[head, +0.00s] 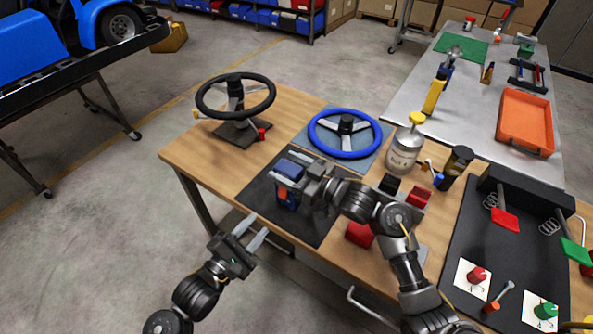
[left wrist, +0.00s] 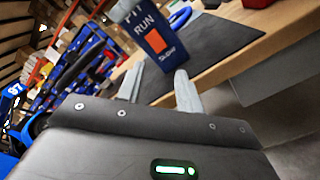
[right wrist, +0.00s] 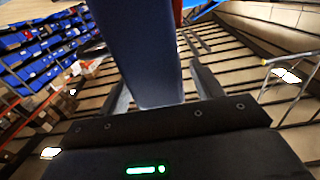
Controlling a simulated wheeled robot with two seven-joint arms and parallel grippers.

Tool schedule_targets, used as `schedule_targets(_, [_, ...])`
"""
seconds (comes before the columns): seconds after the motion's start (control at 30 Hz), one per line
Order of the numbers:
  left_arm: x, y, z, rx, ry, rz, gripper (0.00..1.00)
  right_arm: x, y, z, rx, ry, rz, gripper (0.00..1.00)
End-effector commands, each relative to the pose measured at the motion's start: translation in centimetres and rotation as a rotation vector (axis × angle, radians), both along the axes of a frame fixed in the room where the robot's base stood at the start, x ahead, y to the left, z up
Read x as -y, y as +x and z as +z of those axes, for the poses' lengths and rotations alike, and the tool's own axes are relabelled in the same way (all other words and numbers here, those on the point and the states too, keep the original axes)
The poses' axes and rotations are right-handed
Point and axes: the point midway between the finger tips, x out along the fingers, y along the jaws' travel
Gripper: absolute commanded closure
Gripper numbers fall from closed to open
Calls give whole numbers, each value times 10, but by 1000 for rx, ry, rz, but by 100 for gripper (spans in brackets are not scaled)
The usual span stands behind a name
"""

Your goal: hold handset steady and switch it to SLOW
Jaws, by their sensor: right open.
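The blue handset (head: 287,197) stands on the dark mat (head: 262,208) on the wooden table. In the left wrist view the handset (left wrist: 150,32) shows the words PIT, RUN and SLOW and an orange block; I cannot tell the switch position. My right gripper (head: 300,175) is open at the handset's upper part. In the right wrist view the handset (right wrist: 142,55) stands between its fingers, partly hiding them. My left gripper (head: 251,233) is open and empty off the table's front edge, apart from the handset, with its fingers pointing towards it.
A black steering wheel (head: 237,96) stands behind left and a blue steering wheel (head: 345,134) behind the handset. A canister (head: 403,150) and dark bottle (head: 455,168) stand to the right. A pedal board (head: 458,235) lies at far right. The table's left front is clear.

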Motion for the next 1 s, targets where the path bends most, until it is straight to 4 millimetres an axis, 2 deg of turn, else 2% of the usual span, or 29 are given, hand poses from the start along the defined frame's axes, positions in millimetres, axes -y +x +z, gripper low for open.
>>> schedule_targets(0.27, [0, 0, 0, 0, 0, 0, 64, -1, 1, 0, 1, -1, 0, 36])
schedule_targets(0.67, [0, 0, 0, 0, 0, 0, 64, -1, 1, 0, 1, -1, 0, 88])
schedule_targets(0.8, [-4, -7, -6, -12, 13, -2, 79, -1, 0, 0, 0, 0, 0, 90])
schedule_targets(0.87, [-11, -15, 0, 3, 43, -8, 87, -1, 0, 0, 1, -1, 0, 90])
schedule_targets(0.97, [-20, -29, 13, 72, 202, -21, 100, 0, 1, 0, -1, -1, -1, 90])
schedule_targets(1.0, [-24, -34, 18, 107, 282, -27, 100, 0, 1, 0, -1, -1, -1, 90])
